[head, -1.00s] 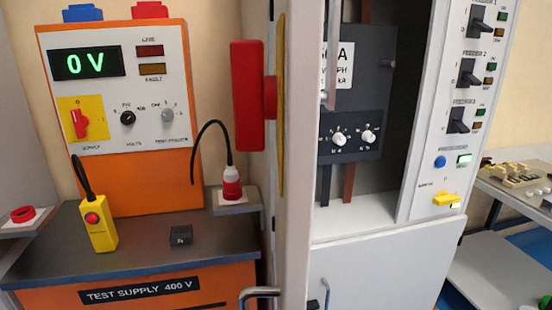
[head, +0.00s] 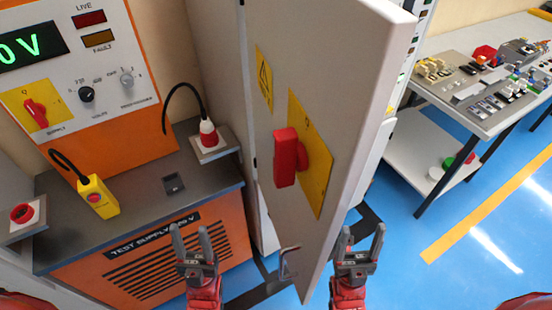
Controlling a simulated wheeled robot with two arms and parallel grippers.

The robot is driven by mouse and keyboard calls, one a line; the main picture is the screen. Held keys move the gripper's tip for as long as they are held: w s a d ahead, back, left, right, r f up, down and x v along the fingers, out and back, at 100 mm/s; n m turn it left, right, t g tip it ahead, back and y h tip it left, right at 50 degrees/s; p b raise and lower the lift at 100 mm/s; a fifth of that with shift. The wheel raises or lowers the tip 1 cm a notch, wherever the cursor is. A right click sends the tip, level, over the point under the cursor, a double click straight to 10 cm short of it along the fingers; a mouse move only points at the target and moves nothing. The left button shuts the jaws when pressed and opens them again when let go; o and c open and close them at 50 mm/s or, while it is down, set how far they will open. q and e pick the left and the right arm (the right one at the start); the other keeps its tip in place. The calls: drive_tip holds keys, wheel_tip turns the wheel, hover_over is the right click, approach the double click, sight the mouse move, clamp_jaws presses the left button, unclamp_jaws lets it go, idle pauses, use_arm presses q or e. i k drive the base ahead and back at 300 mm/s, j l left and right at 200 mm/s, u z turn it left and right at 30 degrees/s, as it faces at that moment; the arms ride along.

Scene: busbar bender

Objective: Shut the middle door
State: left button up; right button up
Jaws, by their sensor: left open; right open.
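A tall grey cabinet door (head: 345,110) stands open in the head view, swung out towards me. Its outer face carries a red rotary handle (head: 287,158) on a yellow plate (head: 314,170) and a yellow warning label (head: 264,78). A metal pull handle (head: 288,264) shows low on the door. My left gripper (head: 194,232) is open and empty, to the left of the door's lower part. My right gripper (head: 361,240) is open and empty, just right of the door's lower edge. The cabinet interior is hidden behind the door.
The orange test supply bench (head: 170,255) stands at the left, with a yellow pendant (head: 98,197) and a red plug (head: 209,133) on top. A table (head: 455,110) with small parts stands at the right.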

sight(329, 71)
drive_tip(key=k+j+z, duration=0.1)
drive_tip(key=k+z, duration=0.25)
drive_tip(key=k, duration=0.3)
drive_tip(key=k+l+z, duration=0.1)
drive_tip(key=k+z, duration=0.3)
drive_tip(key=k, duration=0.25)
